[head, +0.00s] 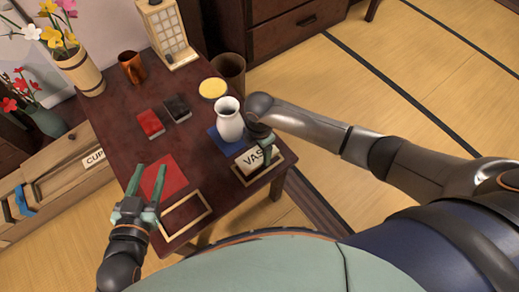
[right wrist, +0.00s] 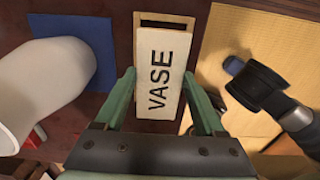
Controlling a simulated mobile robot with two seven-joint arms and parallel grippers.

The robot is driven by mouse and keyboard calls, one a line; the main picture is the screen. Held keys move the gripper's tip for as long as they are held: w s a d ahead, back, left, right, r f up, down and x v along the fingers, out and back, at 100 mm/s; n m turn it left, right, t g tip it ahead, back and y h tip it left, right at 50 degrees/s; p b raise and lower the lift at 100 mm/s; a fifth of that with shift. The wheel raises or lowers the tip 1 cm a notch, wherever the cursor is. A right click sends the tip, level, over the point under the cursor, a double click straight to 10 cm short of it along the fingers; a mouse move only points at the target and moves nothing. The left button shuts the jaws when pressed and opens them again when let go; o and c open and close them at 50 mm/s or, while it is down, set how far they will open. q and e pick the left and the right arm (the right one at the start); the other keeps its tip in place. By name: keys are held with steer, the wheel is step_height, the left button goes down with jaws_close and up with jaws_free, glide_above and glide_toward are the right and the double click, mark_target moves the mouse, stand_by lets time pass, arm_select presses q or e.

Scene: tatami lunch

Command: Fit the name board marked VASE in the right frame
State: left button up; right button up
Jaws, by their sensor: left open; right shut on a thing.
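The cream name board marked VASE (head: 250,162) is in my right gripper (head: 264,148), which is shut on it. In the right wrist view the board (right wrist: 161,85) lies between the two green fingers. The right frame (head: 272,172) is under and around the board at the table's near right corner. Its far end and dark inside (right wrist: 173,20) show beyond the board, and the board covers the rest. I cannot tell whether the board touches the frame's floor. My left gripper (head: 147,182) is open and empty, beside the empty left frame (head: 207,209).
A white vase (head: 229,122) on a blue square (head: 222,146) stands close beside my right gripper. A red square (head: 172,180) lies near my left gripper. Red (head: 150,121) and black (head: 178,106) boxes lie farther back. A CUP board (head: 94,158) is at the left.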

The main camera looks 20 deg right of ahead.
mark_target(260, 154)
steer(key=shift+f+b, duration=0.75)
steer(key=shift+b, duration=0.15)
steer(key=shift+f+b, duration=0.55)
steer(key=shift+b, duration=0.1)
arm_select(q)
step_height(260, 154, up, 22)
steer(key=s+d+m+t+h, duration=0.1)
steer(key=s+m+t+h, duration=0.1)
steer(key=m+t+h, duration=0.4)
steer(key=shift+s+d+r+t+h+b, duration=0.2)
steer(key=shift+t+h+b, duration=0.4)
steer(key=shift+t, duration=0.5)
arm_select(e)
steer(key=shift+f, duration=0.3)
arm_select(q)
steer(key=shift+f, duration=0.1)
steer(key=shift+r+p, duration=0.65)
steer(key=shift+p, duration=0.25)
arm_select(e)
steer(key=shift+f, duration=0.4)
